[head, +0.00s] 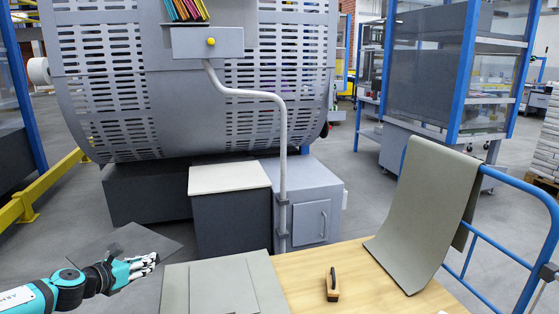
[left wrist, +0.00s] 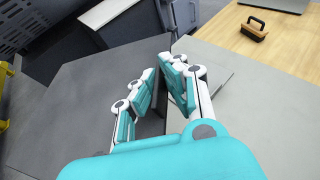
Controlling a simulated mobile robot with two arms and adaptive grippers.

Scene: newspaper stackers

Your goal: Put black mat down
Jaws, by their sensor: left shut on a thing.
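The black mat (head: 130,241) is a thin dark grey sheet off the left edge of the wooden table (head: 300,268). It also fills much of the left side of the left wrist view (left wrist: 75,88). My left gripper (head: 152,261) is shut on the mat's edge, next to the table's left end. In the left wrist view its fingers (left wrist: 164,85) close around that edge, which they partly hide. The mat looks held above the floor, roughly flat. My right gripper does not show.
Light grey sheets (head: 180,287) lie on the table's left part. A grey-green mat (head: 425,205) drapes over the blue rail at right. A white-topped cabinet (head: 229,178) and a grey box stand behind the table.

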